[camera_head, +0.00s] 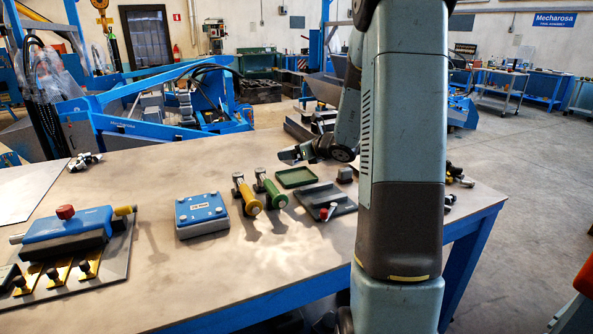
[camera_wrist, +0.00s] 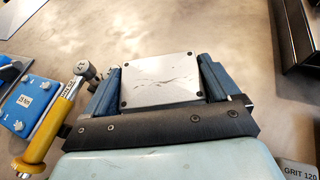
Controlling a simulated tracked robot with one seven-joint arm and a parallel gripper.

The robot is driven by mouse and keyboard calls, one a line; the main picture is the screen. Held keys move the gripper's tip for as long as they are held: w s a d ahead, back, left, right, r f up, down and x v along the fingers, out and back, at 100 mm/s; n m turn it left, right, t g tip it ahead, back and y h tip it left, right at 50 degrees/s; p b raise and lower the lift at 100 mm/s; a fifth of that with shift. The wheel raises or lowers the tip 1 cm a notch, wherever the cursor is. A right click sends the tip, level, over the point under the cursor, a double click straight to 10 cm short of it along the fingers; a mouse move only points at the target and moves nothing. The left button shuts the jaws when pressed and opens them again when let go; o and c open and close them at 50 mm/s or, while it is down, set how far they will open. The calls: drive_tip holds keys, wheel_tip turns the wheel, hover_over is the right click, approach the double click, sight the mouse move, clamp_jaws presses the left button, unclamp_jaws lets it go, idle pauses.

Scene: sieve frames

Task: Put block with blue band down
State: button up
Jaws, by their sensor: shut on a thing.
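My gripper (camera_wrist: 160,68) is shut on a pale grey block (camera_wrist: 160,84) between its two blue fingers. The face I see is scratched, with dark dots at its corners. No blue band shows on this face; the other sides are hidden. In the head view my gripper (camera_head: 293,154) is over the bench (camera_head: 205,278), near the back of the green tray. I cannot tell how high the block is above the bench.
A green tray (camera_head: 297,176) and a grey tray (camera_head: 327,205) lie close by. A yellow-handled tool (camera_head: 250,199), a green-handled tool (camera_head: 272,192) and a blue box (camera_head: 202,213) are to the left. A grey block marked GRIT 120 (camera_wrist: 299,171) is at right. Bare bench lies ahead in the wrist view.

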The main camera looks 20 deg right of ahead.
hover_over(296, 177)
wheel_tip(296, 177, down, 6)
drive_tip(key=shift+s+f, duration=0.1)
drive_tip(key=shift+s, duration=0.05)
wheel_tip(296, 177, down, 3)
drive_tip(key=shift+f, duration=0.1)
idle(0.3)
drive_tip(key=o, duration=1.2)
drive_tip(key=shift+c, duration=0.2)
